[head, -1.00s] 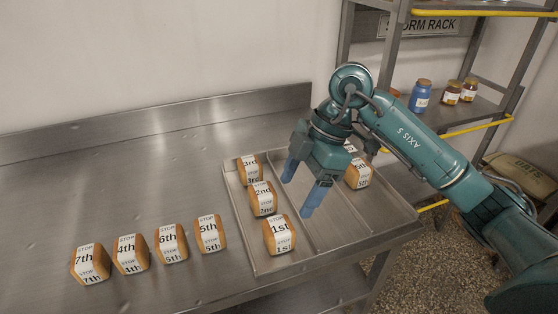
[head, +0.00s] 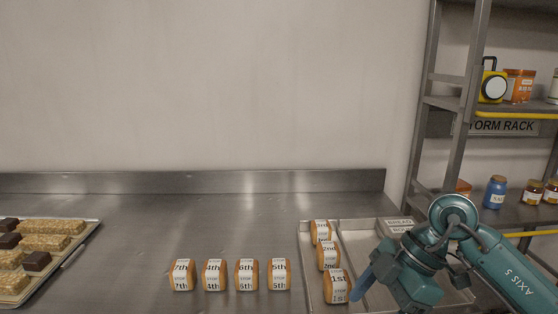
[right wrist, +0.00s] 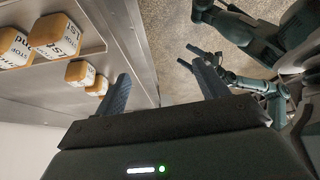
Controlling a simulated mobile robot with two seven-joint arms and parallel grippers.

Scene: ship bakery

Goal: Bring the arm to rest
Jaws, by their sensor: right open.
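My right gripper (head: 385,290) is open and empty over the tray's (head: 345,227) right part in the head view. Its two blue fingers stand wide apart in the right wrist view (right wrist: 161,80). Loaves marked 3rd (head: 321,231), 2nd (head: 328,256) and 1st (head: 337,287) stand in a row in the tray's left compartment, left of the gripper. My arm hides much of the tray's right part. Teal arm parts of mine show at the right of the wrist view; the left gripper's jaws are too small to read there.
Loaves 7th (head: 183,275), 4th (head: 214,275), 6th (head: 246,275) and 5th (head: 278,275) stand in a row on the steel table (head: 140,240). A tray of bars (head: 75,255) lies far left. A storm rack (head: 455,150) with jars stands right, behind my arm.

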